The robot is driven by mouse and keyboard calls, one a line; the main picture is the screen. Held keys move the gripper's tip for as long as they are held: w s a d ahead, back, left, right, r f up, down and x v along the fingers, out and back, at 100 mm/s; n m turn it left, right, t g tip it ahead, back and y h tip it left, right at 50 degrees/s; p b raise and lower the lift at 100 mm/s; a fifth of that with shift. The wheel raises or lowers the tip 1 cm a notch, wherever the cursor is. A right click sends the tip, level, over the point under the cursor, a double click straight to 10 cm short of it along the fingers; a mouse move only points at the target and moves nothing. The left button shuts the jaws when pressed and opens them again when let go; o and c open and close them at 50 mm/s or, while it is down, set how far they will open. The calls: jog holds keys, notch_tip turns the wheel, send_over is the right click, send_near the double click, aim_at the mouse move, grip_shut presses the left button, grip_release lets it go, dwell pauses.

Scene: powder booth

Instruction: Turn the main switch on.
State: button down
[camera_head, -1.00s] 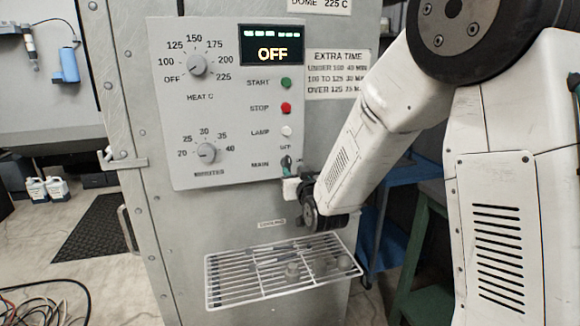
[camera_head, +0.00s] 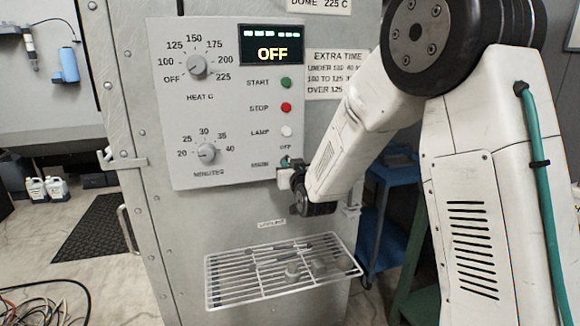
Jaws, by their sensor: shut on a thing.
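The main switch (camera_head: 285,162) is at the lower right corner of the grey control panel (camera_head: 215,110), under the lamp button. An OFF mark shows above it. My gripper (camera_head: 286,176) is at the switch and shut on it. The gripper and my arm hide most of the switch, so I cannot tell its exact angle. The panel display (camera_head: 271,50) reads OFF.
Above the switch are the green start button (camera_head: 286,83), red stop button (camera_head: 286,107) and white lamp button (camera_head: 286,131). A heat dial (camera_head: 198,66) and minutes dial (camera_head: 206,153) are to the left. A wire rack (camera_head: 245,284) juts out below.

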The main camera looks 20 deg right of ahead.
jog(key=shift+m, duration=0.3)
jog(key=shift+d+f+m, duration=0.1)
jog(key=shift+m, duration=2.75)
jog(key=shift+d+f+m, duration=0.1)
jog(key=shift+m, duration=2.8)
jog(key=shift+d+f+m, duration=0.1)
jog(key=shift+m, duration=2.75)
jog(key=c, duration=1.5)
grip_release()
